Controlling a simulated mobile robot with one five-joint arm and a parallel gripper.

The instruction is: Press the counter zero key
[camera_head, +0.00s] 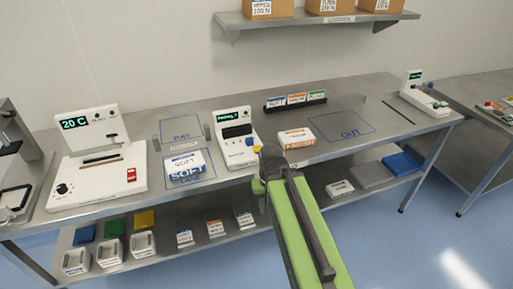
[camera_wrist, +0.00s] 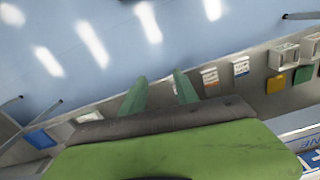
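A white device with a lit green display (camera_head: 235,114) stands near the middle of the bench. It has a dark slot and small blue and yellow controls on its lower right front. Another white device with a display (camera_head: 414,84) stands at the bench's right end. I cannot read which is the counter or which control is its zero key. My gripper (camera_wrist: 160,74) shows two green fingers spread apart with nothing between them. In the head view my arm reaches up to the bench's front edge, just right of and in front of the middle device; the fingers are mostly hidden there.
A larger white device reading 20 C (camera_head: 98,170) stands at left. A SOFT pack (camera_head: 186,165) lies on a marked area, and an orange-white box (camera_head: 297,138) sits right of the middle device. A card rack (camera_head: 295,102) stands behind. The OUT area (camera_head: 341,127) is clear.

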